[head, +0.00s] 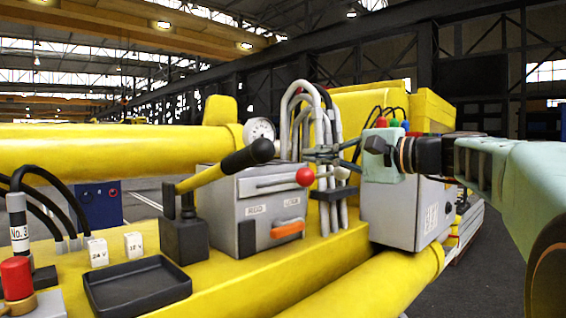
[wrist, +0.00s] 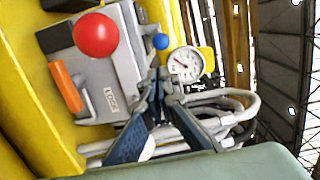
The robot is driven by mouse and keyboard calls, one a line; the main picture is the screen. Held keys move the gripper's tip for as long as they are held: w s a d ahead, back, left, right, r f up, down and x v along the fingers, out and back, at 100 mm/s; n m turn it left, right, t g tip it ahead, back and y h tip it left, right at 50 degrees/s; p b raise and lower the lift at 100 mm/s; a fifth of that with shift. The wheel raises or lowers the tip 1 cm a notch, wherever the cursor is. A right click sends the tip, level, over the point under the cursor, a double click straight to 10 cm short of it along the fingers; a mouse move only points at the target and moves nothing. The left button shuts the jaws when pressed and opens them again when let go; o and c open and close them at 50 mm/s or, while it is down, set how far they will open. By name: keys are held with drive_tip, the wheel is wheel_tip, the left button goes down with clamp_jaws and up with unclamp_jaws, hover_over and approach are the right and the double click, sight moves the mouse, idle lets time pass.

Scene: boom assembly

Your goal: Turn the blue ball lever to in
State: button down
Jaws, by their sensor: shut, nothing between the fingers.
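The blue ball (wrist: 160,41) of the lever shows in the wrist view, at the far edge of the grey box (wrist: 125,45) and just before the round gauge. I cannot make it out on the box in the head view, and its shaft is hard to see. My gripper (wrist: 159,82) is shut and empty, its tips below the blue ball in the wrist picture and apart from it there. In the head view my gripper (head: 312,155) reaches in from the right, with its tips above the right end of the grey box (head: 226,190).
A red ball (head: 305,177) and an orange handle (head: 288,230) sit on the box. A lever with a black grip (head: 247,155) slants past the gauge (head: 260,131). Grey hoses (head: 290,105) rise behind my fingers. A black tray (head: 137,287) lies at front left.

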drive_tip(key=p+x, duration=0.2)
drive_tip(key=x, duration=0.7)
drive_tip(key=shift+w+a+r, duration=0.15)
drive_tip(key=shift+w+r, duration=0.1)
drive_tip(key=shift+r, duration=0.15)
drive_tip(key=shift+s+a+b, duration=0.25)
drive_tip(key=shift+s+b, duration=0.45)
drive_tip(key=shift+b, duration=0.05)
drive_tip(key=shift+s+d, duration=0.1)
drive_tip(key=shift+s, duration=0.05)
